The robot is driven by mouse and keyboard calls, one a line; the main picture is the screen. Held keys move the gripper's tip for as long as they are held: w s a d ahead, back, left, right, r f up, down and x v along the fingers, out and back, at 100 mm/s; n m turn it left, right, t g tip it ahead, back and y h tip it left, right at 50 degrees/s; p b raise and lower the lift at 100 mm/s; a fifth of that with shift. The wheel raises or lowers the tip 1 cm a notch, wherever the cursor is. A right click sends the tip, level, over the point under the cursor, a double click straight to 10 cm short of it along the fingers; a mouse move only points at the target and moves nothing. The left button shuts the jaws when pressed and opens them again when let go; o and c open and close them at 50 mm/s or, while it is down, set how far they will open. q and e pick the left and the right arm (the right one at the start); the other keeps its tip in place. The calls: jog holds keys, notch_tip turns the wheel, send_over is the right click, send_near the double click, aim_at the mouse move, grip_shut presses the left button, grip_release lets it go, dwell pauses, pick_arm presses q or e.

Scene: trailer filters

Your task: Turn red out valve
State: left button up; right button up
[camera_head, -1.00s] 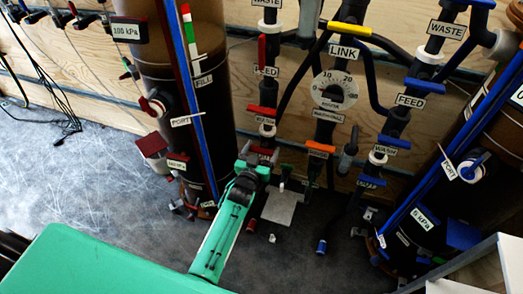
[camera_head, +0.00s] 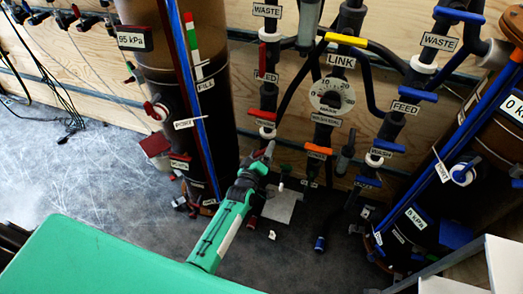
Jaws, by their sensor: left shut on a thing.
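My left gripper (camera_head: 262,158), on a green and white arm, is at the low end of the red pipe column, left of the dial. It is shut, apparently on the red out valve, whose handle and label are mostly hidden behind the fingers. Above it on the same column is a red crosswise handle (camera_head: 262,114) with a label under it. Higher up is a red handle (camera_head: 262,60) set along the pipe. My right gripper is not in view.
A dark column with a 95 kPa gauge (camera_head: 133,39) stands at left; another stands at right. A round dial (camera_head: 331,96), an orange handle (camera_head: 318,149) and blue handles (camera_head: 414,94) are to the right. A grey plate (camera_head: 282,206) lies on the floor below.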

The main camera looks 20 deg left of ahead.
pick_arm(q)
jog(key=n, duration=0.2)
jog(key=shift+f+n, duration=0.1)
jog(key=shift+n, duration=1.5)
jog(key=shift+n+b, duration=0.55)
jog(key=shift+n, duration=0.95)
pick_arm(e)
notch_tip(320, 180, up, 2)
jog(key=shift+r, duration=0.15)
pick_arm(q)
jog(key=o, duration=0.9)
jog(key=shift+o, duration=0.2)
